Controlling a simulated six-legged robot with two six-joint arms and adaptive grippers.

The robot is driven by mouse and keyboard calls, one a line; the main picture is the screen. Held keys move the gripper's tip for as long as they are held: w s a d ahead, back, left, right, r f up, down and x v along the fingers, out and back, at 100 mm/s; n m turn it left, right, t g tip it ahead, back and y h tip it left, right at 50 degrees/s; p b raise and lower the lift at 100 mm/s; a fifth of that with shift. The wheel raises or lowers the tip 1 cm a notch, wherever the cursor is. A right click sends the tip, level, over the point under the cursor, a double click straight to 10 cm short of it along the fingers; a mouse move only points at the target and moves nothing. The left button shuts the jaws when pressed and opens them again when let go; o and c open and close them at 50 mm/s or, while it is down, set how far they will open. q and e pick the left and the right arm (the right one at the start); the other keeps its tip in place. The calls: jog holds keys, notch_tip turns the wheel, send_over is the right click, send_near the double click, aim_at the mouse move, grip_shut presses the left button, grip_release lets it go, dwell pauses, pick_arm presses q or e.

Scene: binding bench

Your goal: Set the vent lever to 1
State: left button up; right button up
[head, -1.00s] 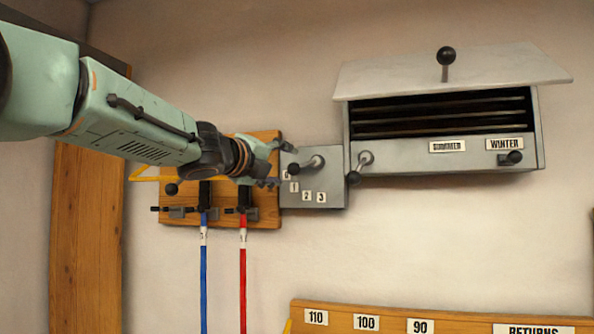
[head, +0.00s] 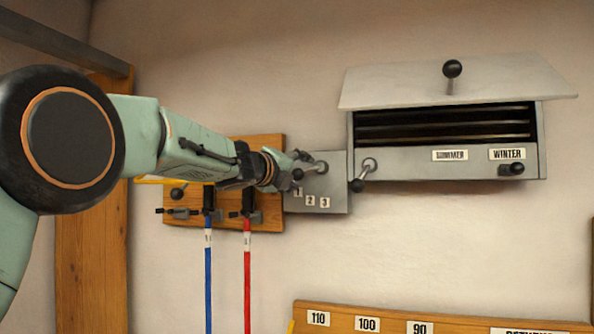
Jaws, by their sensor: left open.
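The vent lever (head: 311,171) is a pale arm with a black knob on a grey plate (head: 335,199) marked with numbers. Its arm points left and slightly down from the pivot, toward the upper-left end of the scale. The labels 1, 2 and 3 show below it; the 0 label is hidden behind my gripper. My left gripper (head: 300,166) is open at the plate's upper left, with its fingers close around or in front of the black knob. I cannot tell whether they touch it. My right gripper is out of view.
A vent box (head: 440,157) with SUMMER and WINTER labels hangs to the right. A wooden board (head: 270,215) with blue and red lines is left of the plate.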

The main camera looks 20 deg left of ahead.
pick_arm(q)
jog(key=shift+s+d, duration=0.15)
jog(key=shift+s, duration=0.05)
jog(key=shift+w+d+f, duration=0.15)
jog(key=shift+w+f, duration=0.05)
jog(key=shift+w, duration=0.4)
jog(key=c, duration=0.5)
jog(key=shift+s+a, duration=0.1)
jog(key=shift+a, duration=0.1)
jog(key=c, duration=0.8)
